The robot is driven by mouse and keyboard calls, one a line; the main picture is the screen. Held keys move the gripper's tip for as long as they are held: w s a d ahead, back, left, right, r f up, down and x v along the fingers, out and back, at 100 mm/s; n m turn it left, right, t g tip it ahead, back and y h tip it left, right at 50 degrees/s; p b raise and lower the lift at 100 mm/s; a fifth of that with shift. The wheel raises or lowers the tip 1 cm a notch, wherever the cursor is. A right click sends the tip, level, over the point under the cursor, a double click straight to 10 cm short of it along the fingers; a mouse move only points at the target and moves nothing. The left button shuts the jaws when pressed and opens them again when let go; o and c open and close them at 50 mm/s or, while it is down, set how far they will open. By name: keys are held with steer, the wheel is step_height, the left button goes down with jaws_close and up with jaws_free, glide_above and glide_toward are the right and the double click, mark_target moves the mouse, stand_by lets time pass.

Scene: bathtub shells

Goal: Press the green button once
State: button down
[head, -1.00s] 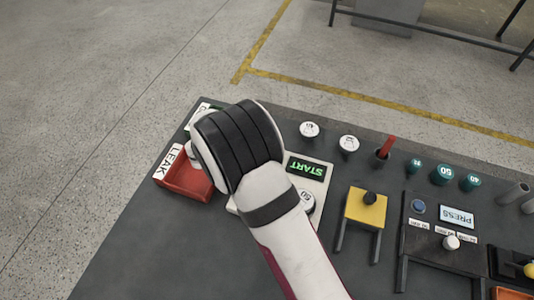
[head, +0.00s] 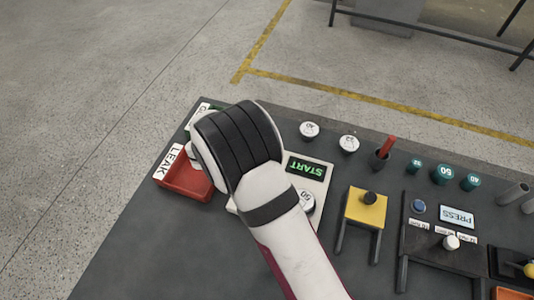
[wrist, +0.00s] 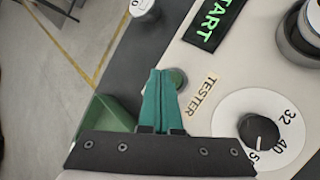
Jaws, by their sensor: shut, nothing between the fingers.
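The green button (wrist: 178,78) is a small round cap on the pale tester panel (wrist: 262,75), beside the TESTER label, in the wrist view. My gripper (wrist: 160,72) is shut and empty, with its two teal fingers together. The fingertips are right at the button and overlap its left side in the picture. I cannot tell whether they touch it or whether it is pressed down. In the head view my arm hides the button and the fingers; part of the panel (head: 322,182) shows beside the arm.
The START display (wrist: 215,20) and a dial (wrist: 260,132) are on the panel. A green bin (wrist: 113,113) lies left of the fingers. In the head view, a red LEAK bin (head: 185,181) is at left, and a yellow-topped stand (head: 366,210) is at right. The front left tabletop is clear.

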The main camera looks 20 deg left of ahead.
steer(key=shift+f, duration=0.3)
steer(key=shift+f, duration=0.4)
stand_by(0.6)
steer(key=shift+r, duration=0.8)
steer(key=shift+r, duration=2.5)
steer(key=shift+d, duration=0.1)
